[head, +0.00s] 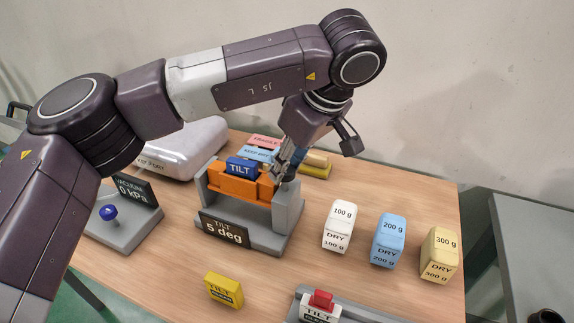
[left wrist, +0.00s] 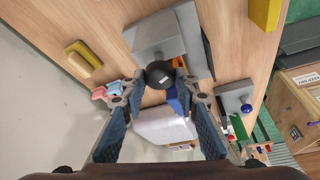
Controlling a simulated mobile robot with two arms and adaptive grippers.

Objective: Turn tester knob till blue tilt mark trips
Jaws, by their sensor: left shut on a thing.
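The tilt tester has a grey stand (head: 287,217) holding an orange cradle (head: 232,186). My left gripper (head: 280,170) is at the right side of the tester. In the left wrist view, its fingertips are shut on the dark round knob (left wrist: 159,73), one on each side. The knob is hidden behind the gripper in the head view. My right gripper is not in view.
Three weights stand to the right: white (head: 338,228), blue (head: 388,240) and yellow (head: 440,255). A yellow TILT block (head: 223,290) lies in front. A vacuum station (head: 125,232) with a blue knob reads 0 kPa at left. A white machine (head: 185,147) stands behind.

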